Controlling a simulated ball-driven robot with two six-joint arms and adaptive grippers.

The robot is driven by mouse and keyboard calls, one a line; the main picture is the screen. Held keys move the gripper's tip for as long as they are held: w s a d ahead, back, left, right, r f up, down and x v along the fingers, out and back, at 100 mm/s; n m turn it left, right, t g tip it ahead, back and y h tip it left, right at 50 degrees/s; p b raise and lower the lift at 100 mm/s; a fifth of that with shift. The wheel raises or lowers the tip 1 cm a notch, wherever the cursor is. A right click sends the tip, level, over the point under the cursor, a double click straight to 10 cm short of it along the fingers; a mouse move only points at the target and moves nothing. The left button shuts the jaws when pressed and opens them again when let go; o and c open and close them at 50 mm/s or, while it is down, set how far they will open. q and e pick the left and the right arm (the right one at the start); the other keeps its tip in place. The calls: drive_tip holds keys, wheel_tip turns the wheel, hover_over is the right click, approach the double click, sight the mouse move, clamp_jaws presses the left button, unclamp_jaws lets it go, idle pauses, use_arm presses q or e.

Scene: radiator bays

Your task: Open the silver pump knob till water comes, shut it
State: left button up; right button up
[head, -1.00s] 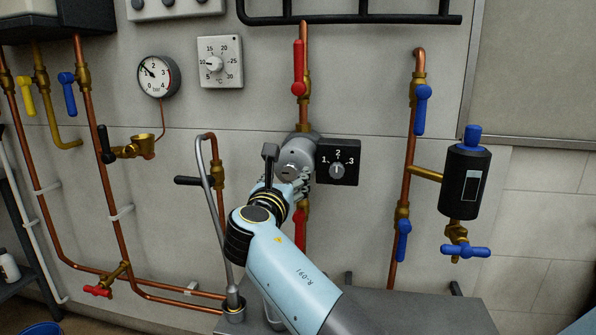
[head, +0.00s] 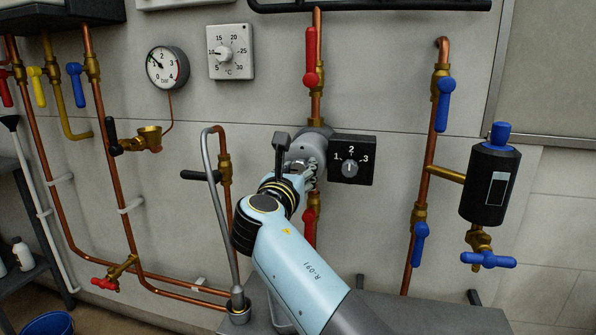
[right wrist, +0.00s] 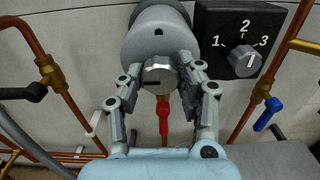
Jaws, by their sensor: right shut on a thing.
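The grey pump (head: 308,143) sits on the copper pipe in the middle of the wall. In the right wrist view its round body (right wrist: 160,36) is close up, with the silver knob (right wrist: 159,71) on its front. A dark slot shows low on the knob. My right gripper (head: 303,172) is at the pump front. In the right wrist view its two fingers (right wrist: 161,84) are shut on the silver knob, one on each side. I see no water at the knob. My left gripper is out of view.
A black dial box (head: 352,160) marked 1, 2, 3 is right beside the pump. Red levers sit above (head: 311,55) and below (right wrist: 163,118) it. A grey lever pipe (head: 222,200) stands close to the left of my right arm.

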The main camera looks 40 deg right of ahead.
drive_tip(key=shift+c, duration=0.9)
drive_tip(key=m+b, duration=0.2)
drive_tip(key=m, duration=0.4)
drive_tip(key=shift+f, duration=0.2)
drive_tip(key=shift+m+b, duration=1.8)
drive_tip(key=shift+m, duration=1.8)
